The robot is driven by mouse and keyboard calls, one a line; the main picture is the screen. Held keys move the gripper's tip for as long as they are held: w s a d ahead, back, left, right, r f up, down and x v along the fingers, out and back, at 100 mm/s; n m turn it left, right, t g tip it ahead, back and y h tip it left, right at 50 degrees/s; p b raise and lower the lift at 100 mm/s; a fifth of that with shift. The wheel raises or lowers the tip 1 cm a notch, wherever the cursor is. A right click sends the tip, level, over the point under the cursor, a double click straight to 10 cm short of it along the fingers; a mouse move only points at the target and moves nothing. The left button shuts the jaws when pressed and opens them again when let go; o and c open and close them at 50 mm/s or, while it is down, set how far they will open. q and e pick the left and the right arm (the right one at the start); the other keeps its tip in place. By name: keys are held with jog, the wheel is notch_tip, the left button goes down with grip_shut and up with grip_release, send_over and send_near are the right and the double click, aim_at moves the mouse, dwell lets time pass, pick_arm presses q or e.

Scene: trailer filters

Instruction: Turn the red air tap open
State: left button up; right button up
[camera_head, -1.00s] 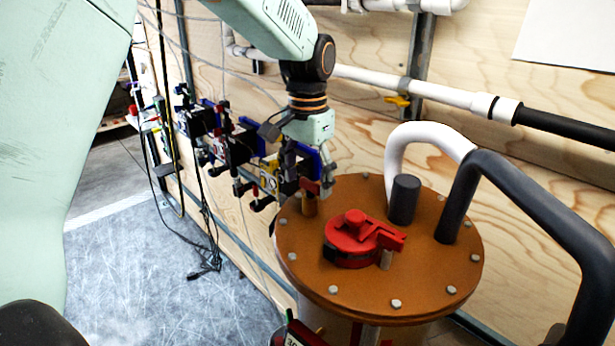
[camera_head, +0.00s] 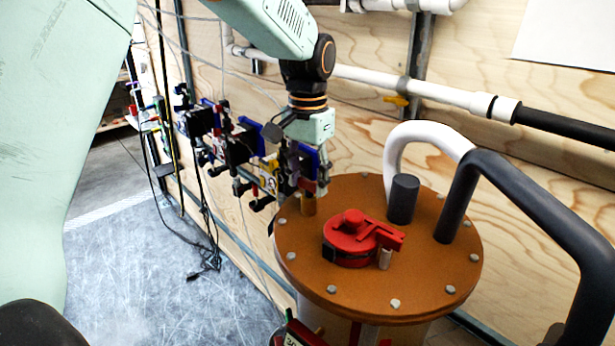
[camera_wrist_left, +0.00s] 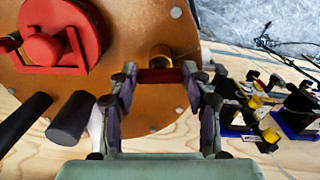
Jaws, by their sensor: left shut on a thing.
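The red air tap is a small red handle beside a short brass fitting (camera_head: 308,205) at the left rim of the round orange-brown lid (camera_head: 310,265). In the left wrist view the red tap handle (camera_wrist_left: 160,76) lies crosswise between my fingertips, with the brass fitting (camera_wrist_left: 160,54) just beyond it. My left gripper (camera_head: 310,184) reaches down from above and is shut on the handle; it also shows in the left wrist view (camera_wrist_left: 160,82). In the head view the fingers hide most of the handle. My right gripper is not in view.
A larger red latch-like part (camera_head: 350,240) sits mid-lid. A dark post (camera_head: 403,198), a white pipe (camera_head: 395,150) and a dark bent pipe (camera_head: 540,210) rise from the lid. Several valve blocks (camera_head: 235,150) line the plywood wall at left.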

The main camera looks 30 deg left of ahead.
pick_arm(q)
jog(key=n, duration=0.4)
jog(key=shift+d, duration=0.1)
jog(key=n, duration=0.4)
jog(key=shift+d+n, duration=0.1)
jog(key=shift+n, duration=0.3)
jog(key=n, duration=0.4)
jog(key=shift+w+d, duration=0.1)
jog(key=shift+w+n, duration=0.1)
jog(key=shift+n, duration=2)
jog(key=o, duration=1.2)
jog(key=shift+c, duration=0.2)
